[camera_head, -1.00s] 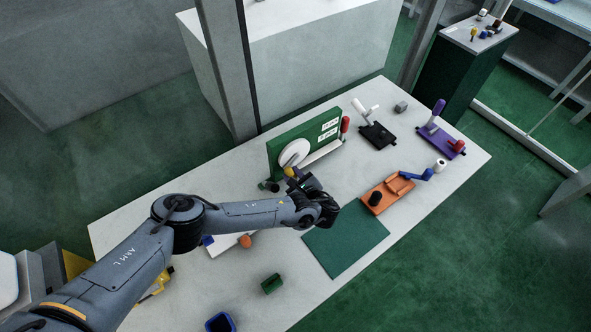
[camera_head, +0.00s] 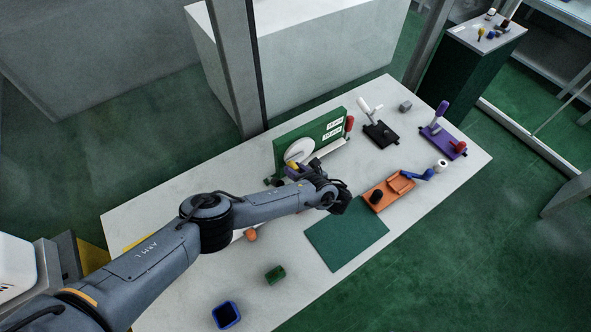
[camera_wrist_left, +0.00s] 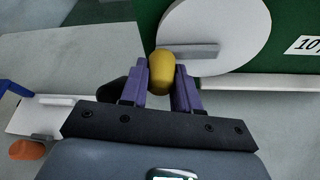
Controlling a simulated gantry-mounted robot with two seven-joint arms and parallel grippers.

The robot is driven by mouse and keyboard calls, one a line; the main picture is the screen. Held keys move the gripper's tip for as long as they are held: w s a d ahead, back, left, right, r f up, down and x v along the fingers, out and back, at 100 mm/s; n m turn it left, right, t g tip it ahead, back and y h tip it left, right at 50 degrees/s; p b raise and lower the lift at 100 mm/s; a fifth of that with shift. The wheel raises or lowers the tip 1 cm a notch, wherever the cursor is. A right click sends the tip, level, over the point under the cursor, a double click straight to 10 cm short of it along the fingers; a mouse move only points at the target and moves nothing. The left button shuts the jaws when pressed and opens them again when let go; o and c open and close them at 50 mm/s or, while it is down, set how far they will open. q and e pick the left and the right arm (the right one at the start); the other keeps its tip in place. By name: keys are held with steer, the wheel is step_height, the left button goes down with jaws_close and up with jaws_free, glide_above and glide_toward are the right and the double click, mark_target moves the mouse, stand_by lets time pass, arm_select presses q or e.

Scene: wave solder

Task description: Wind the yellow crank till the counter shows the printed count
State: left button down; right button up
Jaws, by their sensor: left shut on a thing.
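A green upright panel (camera_head: 318,136) stands at the back of the table and carries a white disc (camera_head: 299,150) and two white labels (camera_head: 332,130). The crank's yellow knob (camera_wrist_left: 161,72) sits at the end of a grey bar across the disc (camera_wrist_left: 222,35). My left gripper (camera_wrist_left: 160,82) has its purple fingers shut on the knob, one on each side. In the head view the gripper (camera_head: 300,170) is in front of the disc and partly hides the crank.
A red-handled part (camera_head: 349,124) is at the panel's right end. An orange fixture (camera_head: 388,193), a black fixture (camera_head: 380,134) and a purple fixture (camera_head: 443,141) stand to the right. A green mat (camera_head: 346,235) lies bare in front. A blue cup (camera_head: 226,315) and green block (camera_head: 275,274) are nearer.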

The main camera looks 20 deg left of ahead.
stand_by(0.3)
arm_select(q)
steer(key=c, duration=0.8)
jaws_free()
steer(key=p+v, duration=0.1)
steer(key=v, duration=1)
